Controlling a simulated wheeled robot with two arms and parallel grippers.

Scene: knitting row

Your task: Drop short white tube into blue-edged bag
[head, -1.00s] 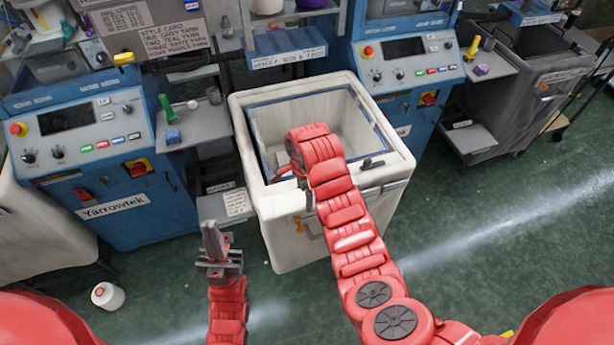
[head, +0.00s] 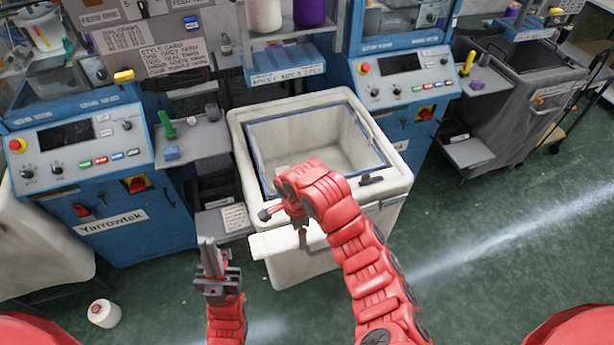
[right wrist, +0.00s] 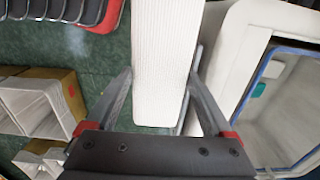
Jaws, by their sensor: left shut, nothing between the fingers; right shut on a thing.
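The blue-edged bag (head: 352,132) lines a white bin in the middle of the head view, its mouth open upward. My right gripper (head: 300,236) is shut on the short white tube (head: 270,245), which lies crosswise in front of the bin's near wall, outside the bag's mouth. In the right wrist view the tube (right wrist: 163,60) is ribbed and sits between the two fingers, with the bag (right wrist: 262,92) off to the right. My left gripper (head: 208,252) is shut and empty, pointing up at the lower left, apart from the bin.
The white bin's rim (head: 400,170) stands around the bag. Blue machines (head: 80,150) flank it, with a small grey shelf (head: 195,143) to its left. A dark grey bin (head: 520,85) stands at the right.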

